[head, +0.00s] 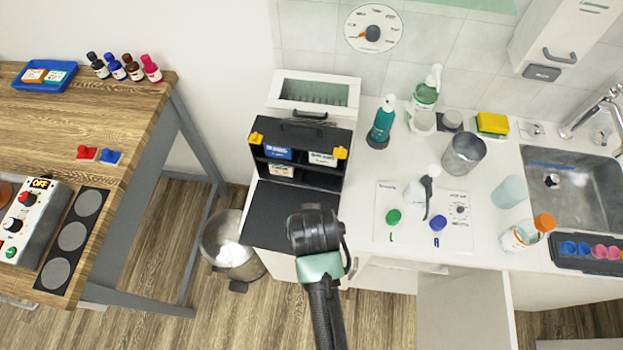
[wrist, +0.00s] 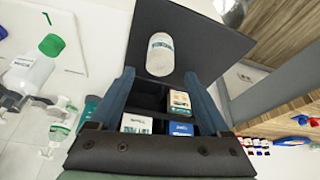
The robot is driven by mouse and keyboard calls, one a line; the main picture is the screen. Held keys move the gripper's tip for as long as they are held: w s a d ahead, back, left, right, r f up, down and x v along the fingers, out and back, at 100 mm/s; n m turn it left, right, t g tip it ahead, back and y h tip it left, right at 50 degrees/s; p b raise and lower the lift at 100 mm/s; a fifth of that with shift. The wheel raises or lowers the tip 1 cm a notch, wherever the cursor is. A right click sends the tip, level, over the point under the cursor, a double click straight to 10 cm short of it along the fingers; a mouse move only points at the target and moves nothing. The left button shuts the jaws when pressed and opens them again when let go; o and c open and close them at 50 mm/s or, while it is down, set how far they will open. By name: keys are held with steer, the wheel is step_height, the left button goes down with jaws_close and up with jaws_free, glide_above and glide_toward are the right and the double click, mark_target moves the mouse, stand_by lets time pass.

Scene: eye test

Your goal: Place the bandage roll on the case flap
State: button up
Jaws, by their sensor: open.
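The black case (head: 256,158) stands open on the white counter, with its flat dark flap (head: 275,212) spread out in front of it. In the wrist view the flap (wrist: 215,45) is at the top. The bandage roll (wrist: 160,54), a white cylinder with a printed label, shows against the flap close to the case's compartments. It appears to rest on the flap, and it is hidden in the head view. My gripper (wrist: 159,74) is open, its two fingers pointing towards the roll from either side, with nothing gripped. In the head view my wrist hides the fingers.
Small boxes (wrist: 180,103) sit in the case compartments. Right of the case stand a teal bottle (head: 381,125), a white spray bottle (head: 420,190) on a white board and a metal cup (head: 463,153). A bin (head: 228,240) stands on the floor beside the wooden table (head: 130,135).

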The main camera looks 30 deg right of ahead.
steer(key=v, duration=0.5)
steer(key=shift+s+r, duration=0.15)
steer(key=shift+r, duration=0.25)
steer(key=w+a+r+n+t, duration=0.1)
steer(key=w+r+t, duration=0.55)
steer(key=r, duration=0.75)
steer(key=w+a+r+n+t, duration=0.15)
steer(key=w+r+t, duration=0.25)
steer(key=w+r, duration=0.75)
steer(key=s+a+r+t, duration=0.2)
steer(key=r+t, duration=0.1)
steer(key=r, duration=0.7)
steer(key=s+a+r+t, duration=0.1)
steer(key=a+r+t, duration=0.15)
steer(key=r, duration=0.75)
steer(key=s+a+r+n+t+y, duration=0.1)
steer(key=s+a+r+t, duration=0.1)
steer(key=s+r, duration=0.3)
steer(key=s+a+r+n+t, duration=0.1)
steer(key=s+r+t, duration=0.4)
steer(key=r, duration=0.7)
steer(key=shift+s+a+r+y, duration=0.2)
steer(key=shift+s+a+y, duration=0.15)
steer(key=shift+a+y, duration=0.05)
